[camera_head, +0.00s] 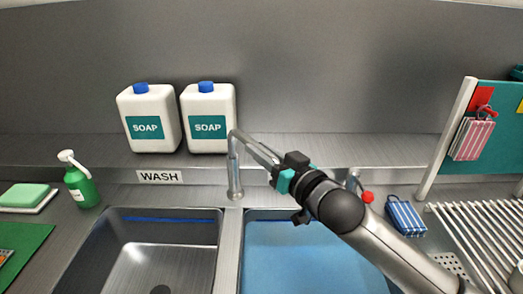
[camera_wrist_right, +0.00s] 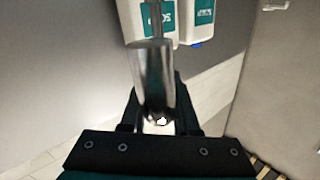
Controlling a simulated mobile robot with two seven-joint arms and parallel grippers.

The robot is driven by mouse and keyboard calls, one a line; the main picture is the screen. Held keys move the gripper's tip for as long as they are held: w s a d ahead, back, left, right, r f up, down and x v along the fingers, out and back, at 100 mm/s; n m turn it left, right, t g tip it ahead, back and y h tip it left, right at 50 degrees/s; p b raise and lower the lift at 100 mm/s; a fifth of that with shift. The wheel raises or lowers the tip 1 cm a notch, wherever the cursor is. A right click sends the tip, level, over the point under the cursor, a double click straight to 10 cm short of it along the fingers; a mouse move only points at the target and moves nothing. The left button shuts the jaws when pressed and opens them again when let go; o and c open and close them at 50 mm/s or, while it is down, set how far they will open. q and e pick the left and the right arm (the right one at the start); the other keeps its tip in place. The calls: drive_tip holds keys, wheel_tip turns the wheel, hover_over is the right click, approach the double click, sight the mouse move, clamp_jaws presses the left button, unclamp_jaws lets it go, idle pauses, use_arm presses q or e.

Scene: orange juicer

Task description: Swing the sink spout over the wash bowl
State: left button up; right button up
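The sink spout (camera_head: 258,150) is a grey metal tube on an upright post (camera_head: 235,185) between two bowls. It points right, on the blue bowl's side. The wash bowl (camera_head: 160,255) is the grey left basin, below the WASH label (camera_head: 160,177). My right gripper (camera_head: 284,178) is at the spout's free end. In the right wrist view the spout end (camera_wrist_right: 152,75) lies between the dark fingers (camera_wrist_right: 158,112), which flank it with no clear gap, so they look shut on it. My left gripper is not in view.
The right bowl (camera_head: 305,260) has a blue bottom. Two soap jugs (camera_head: 150,118) (camera_head: 208,118) stand on the ledge behind the spout. A red-knobbed tap (camera_head: 366,197) and drying rack (camera_head: 480,235) are at the right.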

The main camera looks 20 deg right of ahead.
clamp_jaws()
idle(0.9)
